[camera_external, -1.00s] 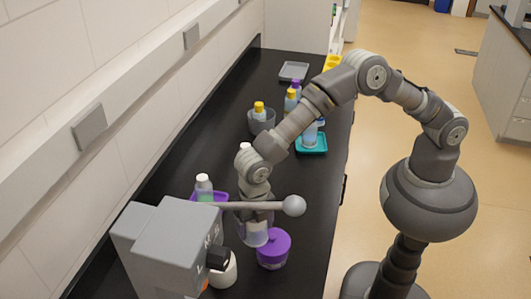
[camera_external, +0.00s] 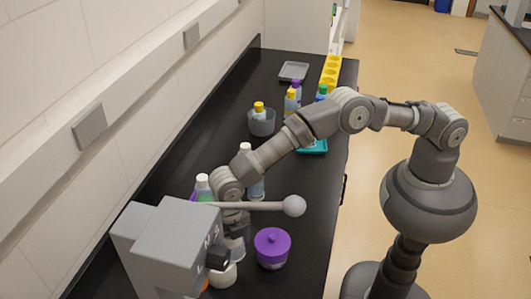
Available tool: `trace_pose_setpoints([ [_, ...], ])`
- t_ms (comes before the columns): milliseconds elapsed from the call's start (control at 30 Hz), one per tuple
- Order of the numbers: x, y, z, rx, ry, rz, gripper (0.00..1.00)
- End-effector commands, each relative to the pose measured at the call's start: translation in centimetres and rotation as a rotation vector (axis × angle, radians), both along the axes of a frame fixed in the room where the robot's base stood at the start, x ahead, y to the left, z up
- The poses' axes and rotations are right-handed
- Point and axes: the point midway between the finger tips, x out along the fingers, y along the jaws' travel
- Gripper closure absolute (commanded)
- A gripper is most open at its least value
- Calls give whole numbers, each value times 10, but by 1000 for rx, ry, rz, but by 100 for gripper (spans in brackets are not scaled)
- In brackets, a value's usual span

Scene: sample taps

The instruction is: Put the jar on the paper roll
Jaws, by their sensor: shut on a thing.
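My gripper (camera_external: 235,228) is shut on a clear jar (camera_external: 237,251) with pale contents, low over the near end of the black bench. The grey lever and the grey machine partly hide the fingers and the jar. The white paper roll (camera_external: 222,276) stands just below and slightly left of the jar, partly behind the machine's black knob. The jar overlaps the roll's top in the picture; I cannot tell whether they touch.
A purple-lidded pot (camera_external: 271,248) stands close right of the roll. A grey machine (camera_external: 168,245) with a ball-ended lever (camera_external: 293,206) stands in front. Bottles (camera_external: 203,188) stand behind my gripper. Farther back are a grey bowl (camera_external: 262,126), teal tray (camera_external: 314,147) and yellow rack (camera_external: 330,71).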

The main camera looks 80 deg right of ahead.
Motion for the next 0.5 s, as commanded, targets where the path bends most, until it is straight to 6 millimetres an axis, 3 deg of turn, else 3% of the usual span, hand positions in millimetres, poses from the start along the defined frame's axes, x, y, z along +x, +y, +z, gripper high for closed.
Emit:
trace_pose_setpoints([
  [67,0,0,-4,0,0,0,56],
  [100,0,0,-3,0,0,0,19],
  [200,0,0,-3,0,0,0,0],
  [500,0,0,1,0,0,0,0],
])
